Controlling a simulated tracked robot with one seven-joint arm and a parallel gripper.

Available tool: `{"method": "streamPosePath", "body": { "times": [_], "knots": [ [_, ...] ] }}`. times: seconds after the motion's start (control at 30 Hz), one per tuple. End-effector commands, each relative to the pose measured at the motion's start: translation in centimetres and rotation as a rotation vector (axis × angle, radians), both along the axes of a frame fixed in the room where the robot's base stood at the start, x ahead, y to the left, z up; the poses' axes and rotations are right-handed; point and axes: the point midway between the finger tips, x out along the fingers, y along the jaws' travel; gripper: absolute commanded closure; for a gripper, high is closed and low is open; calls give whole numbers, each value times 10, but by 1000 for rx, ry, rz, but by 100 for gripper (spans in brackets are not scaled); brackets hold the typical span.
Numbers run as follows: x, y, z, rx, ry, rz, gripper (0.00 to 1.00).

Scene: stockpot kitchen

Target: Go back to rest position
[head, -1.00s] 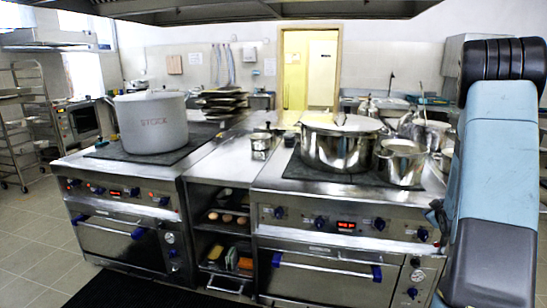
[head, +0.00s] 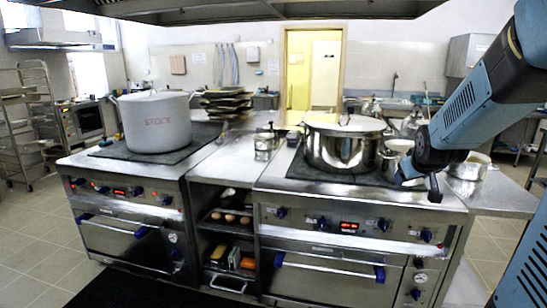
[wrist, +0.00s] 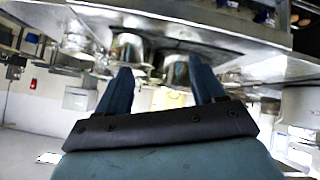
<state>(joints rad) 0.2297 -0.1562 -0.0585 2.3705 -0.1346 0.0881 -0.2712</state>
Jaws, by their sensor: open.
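My gripper (head: 418,186) is at the right in the head view, in front of the right stove's pots and above its front edge. In the wrist view its two fingers (wrist: 160,75) are spread apart with nothing between them. A large grey pot marked STOCK (head: 157,121) stands on the left stove. A shiny lidded steel pot (head: 342,146) stands on the right stove, left of my gripper. A smaller steel pot (head: 392,158) beside it is partly hidden by my gripper. The wrist view is upside down and shows steel pots along its top.
The left stove (head: 125,215) and right stove (head: 330,240) flank open shelves with eggs (head: 232,218). Small steel containers (head: 264,146) stand on the counter between them. A steel pot (head: 468,168) sits right of my gripper. A rack (head: 38,125) stands far left. Floor is clear at left.

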Motion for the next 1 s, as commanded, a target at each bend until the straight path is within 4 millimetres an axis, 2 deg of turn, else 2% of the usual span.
{"method": "streamPosePath", "body": {
  "times": [0.1,0.3,0.6,0.8,1.0],
  "knots": [
    [-28,25,16,44,28,-5,32],
    [-81,64,33,123,92,-15,32],
    [-169,114,47,229,200,-25,32],
    [-220,136,47,276,265,-27,32],
    [-243,144,46,295,299,-28,32]
  ]
}}
